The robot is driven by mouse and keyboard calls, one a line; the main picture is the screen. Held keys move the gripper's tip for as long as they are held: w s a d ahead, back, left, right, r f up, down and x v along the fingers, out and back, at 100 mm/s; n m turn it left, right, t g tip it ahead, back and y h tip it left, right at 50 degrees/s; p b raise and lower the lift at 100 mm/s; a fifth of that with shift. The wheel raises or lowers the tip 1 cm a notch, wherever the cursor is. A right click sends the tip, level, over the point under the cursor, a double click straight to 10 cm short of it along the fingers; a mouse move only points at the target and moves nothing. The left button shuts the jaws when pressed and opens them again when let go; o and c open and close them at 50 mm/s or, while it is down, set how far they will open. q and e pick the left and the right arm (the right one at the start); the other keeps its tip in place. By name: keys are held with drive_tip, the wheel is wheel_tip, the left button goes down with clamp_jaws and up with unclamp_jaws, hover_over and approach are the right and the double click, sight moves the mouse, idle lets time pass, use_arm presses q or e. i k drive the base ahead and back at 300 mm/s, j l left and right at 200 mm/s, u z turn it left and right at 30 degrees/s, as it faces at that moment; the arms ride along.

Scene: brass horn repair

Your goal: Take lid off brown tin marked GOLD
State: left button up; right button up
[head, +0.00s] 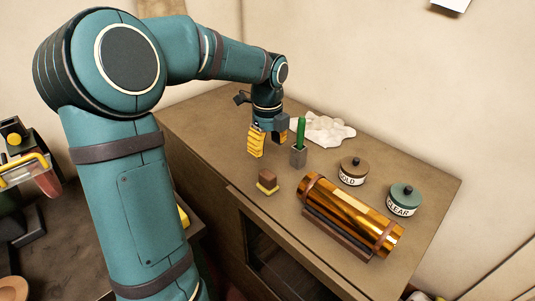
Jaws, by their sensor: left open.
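The brown tin marked GOLD (351,179) stands upright on the right part of the cabinet top. Its label is partly turned, so mostly "OLD" shows. Its brown lid (353,165) with a small dark knob sits on top. My left gripper (269,143) has yellow fingers and is open, with nothing seen between them. It hangs above the cabinet top, left of and farther back than the tin, clear of it. My right gripper is not in view.
A grey holder with a green-handled tool (299,138) stands between gripper and tin. A white cloth (325,128) lies behind. A teal tin marked CLEAR (405,198) stands right. A brass tube (350,214) lies on a cradle in front. A small brown-and-yellow block (267,181) sits left.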

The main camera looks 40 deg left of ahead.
sight(354, 166)
drive_tip(key=k, duration=1)
